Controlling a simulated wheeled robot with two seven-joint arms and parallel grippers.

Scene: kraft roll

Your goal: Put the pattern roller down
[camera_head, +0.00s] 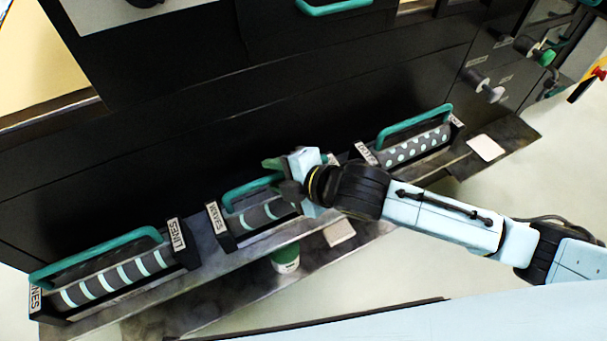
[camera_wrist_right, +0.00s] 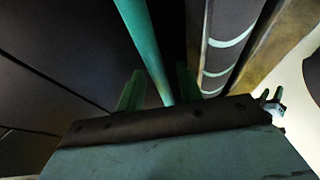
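The pattern roller (camera_head: 258,217), dark with pale teal bands, lies in the middle cradle, whose end label (camera_head: 217,217) seems to read WAVES. Its teal handle (camera_head: 245,193) rises above it, and its right end is hidden behind my right gripper. My right gripper (camera_head: 276,170) is at the right part of this handle. In the right wrist view, the handle (camera_wrist_right: 146,40) passes between the two green fingers (camera_wrist_right: 158,90), with small gaps beside it, so the gripper looks open around it. The banded roller (camera_wrist_right: 222,45) runs alongside. My left gripper is not in view.
A striped LINES roller (camera_head: 110,278) sits in the left cradle and a dotted roller (camera_head: 418,146) in the right one. A green-and-white can (camera_head: 286,260) and a pale block (camera_head: 339,232) stand on the lower shelf. A dark machine wall (camera_head: 140,150) rises behind.

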